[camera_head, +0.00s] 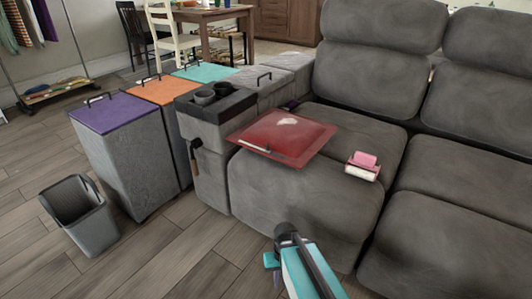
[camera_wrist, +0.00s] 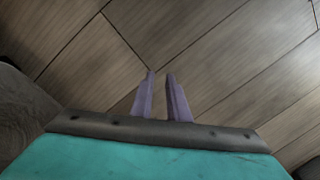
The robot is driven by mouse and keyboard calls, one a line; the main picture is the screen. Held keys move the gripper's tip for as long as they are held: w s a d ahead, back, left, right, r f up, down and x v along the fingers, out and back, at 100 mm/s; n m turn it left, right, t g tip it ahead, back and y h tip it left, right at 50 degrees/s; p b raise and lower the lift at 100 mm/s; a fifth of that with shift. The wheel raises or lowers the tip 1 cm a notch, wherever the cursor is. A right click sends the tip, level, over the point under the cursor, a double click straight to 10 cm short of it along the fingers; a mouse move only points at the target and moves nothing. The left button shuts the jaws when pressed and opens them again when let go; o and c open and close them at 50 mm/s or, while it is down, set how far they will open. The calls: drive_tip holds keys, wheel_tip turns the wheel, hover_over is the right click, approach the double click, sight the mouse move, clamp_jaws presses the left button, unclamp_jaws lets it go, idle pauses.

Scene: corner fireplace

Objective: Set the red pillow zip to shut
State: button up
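The red pillow (camera_head: 292,140) lies flat on the left sofa seat in the head view. It has a pale patch on top and a thin line with a small light spot along its near edge. Whether its zip is open or shut is too small to tell. My gripper (camera_wrist: 161,75) shows two purple fingers in the wrist view, a little apart with nothing between them. Only floor planks lie beyond them. In the head view, my teal arm is in front of the sofa, low and apart from the pillow. The pillow is not in the wrist view.
A pink and white item (camera_head: 363,165) lies on the seat right of the pillow. A console with cup holders (camera_head: 213,98) stands left of it. Lidded bins, purple (camera_head: 114,113) and orange (camera_head: 163,90), and an open grey bin (camera_head: 83,216) stand further left. The floor in front is clear.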

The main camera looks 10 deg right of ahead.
drive_tip(key=s+r+g+p, duration=0.1)
drive_tip(key=s+r+p, duration=0.5)
drive_tip(key=r+p, duration=0.7)
drive_tip(key=s+r+g+p, duration=0.1)
drive_tip(key=s+r+p, duration=0.6)
drive_tip(key=r+p, duration=0.6)
drive_tip(key=s+d+r+g+p, duration=0.1)
drive_tip(key=s+r+p, duration=0.6)
drive_tip(key=r+p, duration=0.7)
drive_tip(key=g+p, duration=0.1)
drive_tip(key=p, duration=1.1)
drive_tip(key=shift+s+h+p, duration=0.25)
drive_tip(key=shift+h+p, duration=0.05)
drive_tip(key=shift+p, duration=0.05)
drive_tip(key=shift+r, duration=0.1)
